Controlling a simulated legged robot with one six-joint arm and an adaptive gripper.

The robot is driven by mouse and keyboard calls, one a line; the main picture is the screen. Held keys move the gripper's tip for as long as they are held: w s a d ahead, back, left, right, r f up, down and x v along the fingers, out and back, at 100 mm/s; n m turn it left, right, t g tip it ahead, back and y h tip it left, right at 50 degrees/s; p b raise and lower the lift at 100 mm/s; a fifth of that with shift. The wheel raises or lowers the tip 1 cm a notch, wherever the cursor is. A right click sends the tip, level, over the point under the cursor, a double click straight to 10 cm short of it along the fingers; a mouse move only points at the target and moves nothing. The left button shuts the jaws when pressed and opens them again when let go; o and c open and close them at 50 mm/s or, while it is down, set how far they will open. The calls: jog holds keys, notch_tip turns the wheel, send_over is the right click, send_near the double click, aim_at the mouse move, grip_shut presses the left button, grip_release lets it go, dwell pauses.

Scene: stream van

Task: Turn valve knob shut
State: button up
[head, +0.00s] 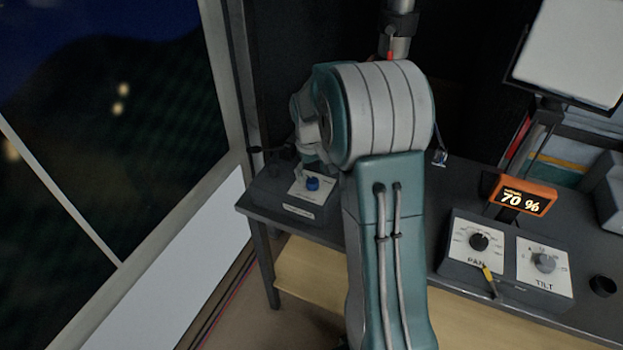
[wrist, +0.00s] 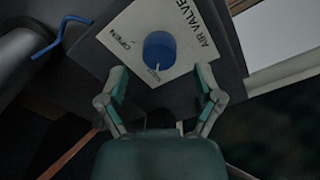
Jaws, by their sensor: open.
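The blue valve knob (wrist: 159,50) sits on a white plate (wrist: 128,22) marked "AIR VALVE", "OPEN" and another word that is hard to read. A small white mark shows at the knob's lower edge in the wrist view. In the head view the knob (head: 312,183) is on a box at the table's left end. My gripper (wrist: 160,78) is open and empty, its two fingers apart on either side below the knob. The fingers do not close on the knob. In the head view my arm hides most of the gripper.
A dark table (head: 455,190) carries a control box with a PAN dial (head: 479,241) and a TILT dial (head: 544,261). An orange display (head: 524,197) reads 70 %. A blue bent rod (wrist: 58,36) lies left of the valve plate. A window frame stands at the left.

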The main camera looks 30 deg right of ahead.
aim_at(310, 181)
notch_tip(310, 181, up, 9)
jog(key=shift+a, duration=0.25)
dwell(0.3)
